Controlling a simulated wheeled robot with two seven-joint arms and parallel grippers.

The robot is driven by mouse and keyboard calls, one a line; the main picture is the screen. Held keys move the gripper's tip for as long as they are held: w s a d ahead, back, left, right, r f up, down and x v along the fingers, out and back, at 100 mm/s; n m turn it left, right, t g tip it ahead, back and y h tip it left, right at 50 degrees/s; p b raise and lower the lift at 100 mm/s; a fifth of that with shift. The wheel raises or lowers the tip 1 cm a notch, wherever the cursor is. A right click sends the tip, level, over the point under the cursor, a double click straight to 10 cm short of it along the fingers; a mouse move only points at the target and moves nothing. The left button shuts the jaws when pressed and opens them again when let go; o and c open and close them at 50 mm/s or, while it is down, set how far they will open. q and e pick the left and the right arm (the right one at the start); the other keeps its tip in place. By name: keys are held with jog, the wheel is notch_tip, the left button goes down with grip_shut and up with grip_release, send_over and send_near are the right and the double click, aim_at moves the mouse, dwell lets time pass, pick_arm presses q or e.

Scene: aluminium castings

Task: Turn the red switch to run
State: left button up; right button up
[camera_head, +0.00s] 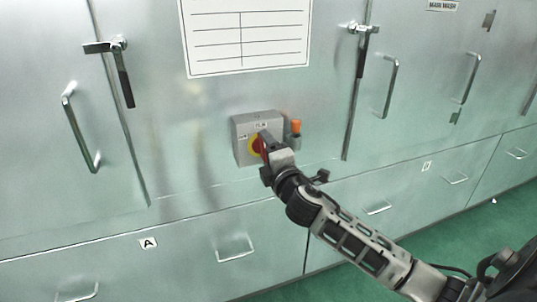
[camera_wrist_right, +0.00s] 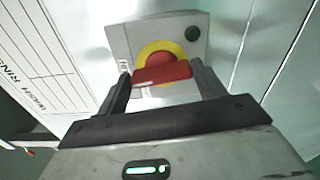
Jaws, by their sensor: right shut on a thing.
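The red switch (camera_wrist_right: 162,72) is a red bar handle on a round yellow plate (camera_wrist_right: 148,48), set on a grey box (camera_head: 243,126) on the cabinet front. In the right wrist view the red handle lies nearly level across the picture, tilted slightly. My right gripper (camera_head: 263,142) reaches the switch in the head view and hides part of it. In the right wrist view its two fingers (camera_wrist_right: 162,80) are at either end of the red handle, shut on it. The labels on the box are too small to read surely. My left gripper is not in view.
An orange-topped fitting (camera_head: 296,128) sticks out just right of the box. A green round part (camera_wrist_right: 192,33) sits on the box's face. Door latches (camera_head: 123,75) and bar handles (camera_head: 390,86) project from the cabinet. A white chart (camera_head: 248,35) hangs above. Green floor is clear at lower right.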

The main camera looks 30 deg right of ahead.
jog(key=shift+m, duration=0.7)
jog(key=o, duration=1)
jog(key=shift+s, duration=0.1)
jog(key=shift+b+v, duration=1.15)
jog(key=shift+v, duration=6.75)
jog(key=shift+f, duration=0.1)
